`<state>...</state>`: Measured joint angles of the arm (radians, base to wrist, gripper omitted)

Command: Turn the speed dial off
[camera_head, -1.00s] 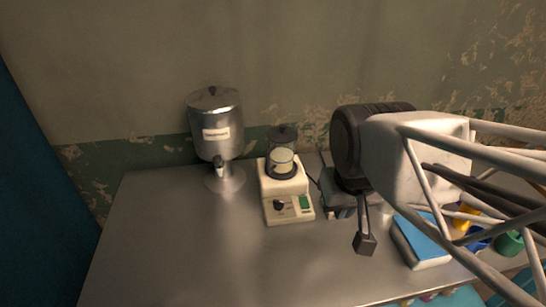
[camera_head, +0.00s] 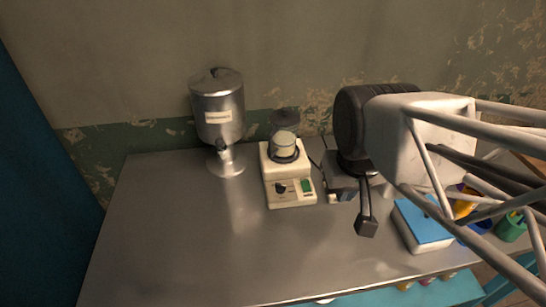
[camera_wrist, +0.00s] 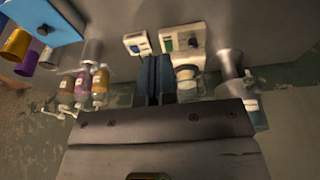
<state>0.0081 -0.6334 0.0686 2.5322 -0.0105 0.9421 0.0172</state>
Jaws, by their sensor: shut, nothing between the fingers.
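A cream-coloured machine (camera_head: 290,192) stands on the metal table, with a glass jar of pale liquid (camera_head: 284,145) on top. The dark speed dial (camera_head: 281,188) is on its front panel, left of a green switch (camera_head: 306,186). In the wrist view the machine (camera_wrist: 185,29) is upside down near the top, with its dial (camera_wrist: 193,42) visible. My gripper (camera_head: 366,228) is shut and empty, above the table to the right of the machine, apart from the dial. Its blue-grey fingers (camera_wrist: 154,70) are together in the wrist view. The dial's exact setting is too small to tell.
A metal dispenser (camera_head: 218,115) stands left of the machine. A grey device (camera_head: 343,188) sits right of it, partly behind my arm. A blue-topped box (camera_head: 424,226) and coloured cups (camera_head: 512,226) are at the right. The table's left and front are clear.

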